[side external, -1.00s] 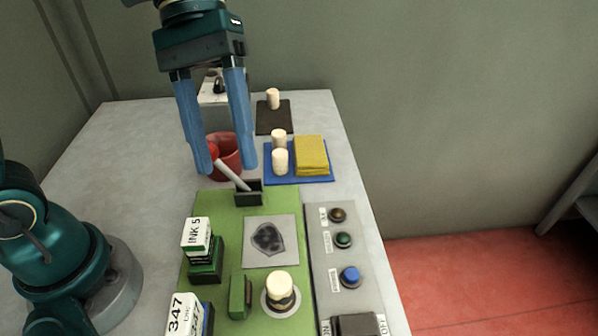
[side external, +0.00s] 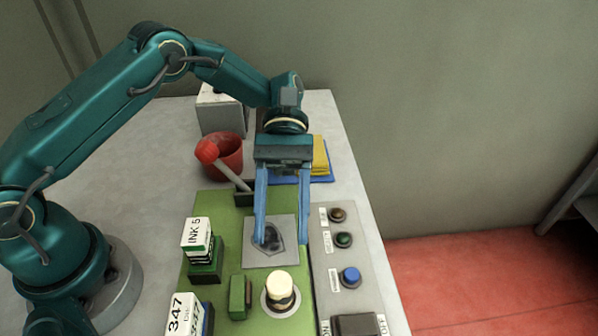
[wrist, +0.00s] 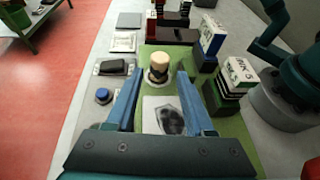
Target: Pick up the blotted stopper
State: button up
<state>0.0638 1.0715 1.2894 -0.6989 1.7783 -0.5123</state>
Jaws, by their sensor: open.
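A pale stopper (side external: 279,284) with a dark lower part stands upright on a white disc (side external: 292,306) at the front of the green mat. It also shows in the wrist view (wrist: 159,58), beyond my fingertips. I cannot tell whether its dark part is a blot. My gripper (side external: 281,243) is open and empty, pointing down over a grey square plate (side external: 285,222) with a dark smudge, behind that stopper. In the wrist view, my fingers (wrist: 159,74) frame the plate from either side.
An ink box (side external: 196,236) and a box marked 347 (side external: 185,315) stand left. A green block (side external: 239,298) is beside the stopper's disc. A button panel (side external: 321,270) runs along the right. A red cup (side external: 228,150) and a red-headed tool (side external: 207,152) are behind.

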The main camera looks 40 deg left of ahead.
aim_at(279, 300)
jog(key=x, duration=1.1)
jog(key=shift+w, duration=0.1)
grip_shut()
